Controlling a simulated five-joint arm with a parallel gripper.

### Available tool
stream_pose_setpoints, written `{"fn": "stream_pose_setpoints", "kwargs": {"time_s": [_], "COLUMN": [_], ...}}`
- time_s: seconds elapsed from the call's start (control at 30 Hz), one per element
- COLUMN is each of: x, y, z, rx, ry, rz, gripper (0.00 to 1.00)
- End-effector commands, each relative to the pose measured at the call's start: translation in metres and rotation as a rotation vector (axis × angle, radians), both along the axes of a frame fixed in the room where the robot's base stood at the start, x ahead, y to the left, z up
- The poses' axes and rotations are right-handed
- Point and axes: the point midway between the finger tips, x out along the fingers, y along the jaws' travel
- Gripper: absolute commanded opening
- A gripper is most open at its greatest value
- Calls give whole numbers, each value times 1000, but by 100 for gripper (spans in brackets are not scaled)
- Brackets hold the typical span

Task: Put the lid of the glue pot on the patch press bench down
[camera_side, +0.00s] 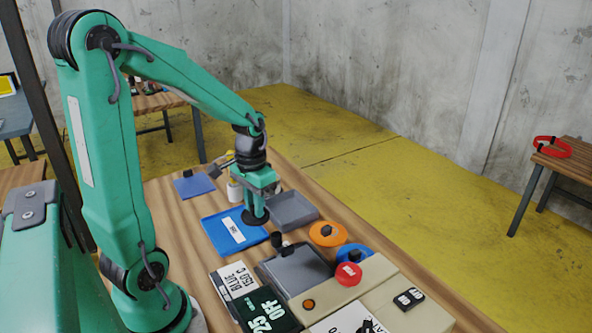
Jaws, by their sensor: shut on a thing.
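My gripper (257,203) points down over the bench and is shut on a small dark round lid (255,219). The lid is at the right edge of a blue tray (215,235) with a white label. I cannot tell whether it touches the tray or hangs just above it. A small white pot (234,191) stands just behind and left of my gripper, partly hidden by it. I cannot tell for sure that it is the glue pot.
A grey tray (308,218) lies right of my gripper. An orange disc (320,239), a blue disc (368,257) and a red knob (348,281) sit nearer the front, around a dark press plate (298,268). A blue pad (194,185) lies at the back left.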

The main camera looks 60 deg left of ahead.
Motion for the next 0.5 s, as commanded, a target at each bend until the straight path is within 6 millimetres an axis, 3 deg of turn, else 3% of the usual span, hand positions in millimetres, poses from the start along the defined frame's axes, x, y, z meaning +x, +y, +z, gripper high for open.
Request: {"fn": "stream_pose_setpoints", "kwargs": {"time_s": [0.5], "x": [-15], "y": [70], "z": [-43], "rx": [-1], "ry": [2], "rz": [6], "gripper": [0]}}
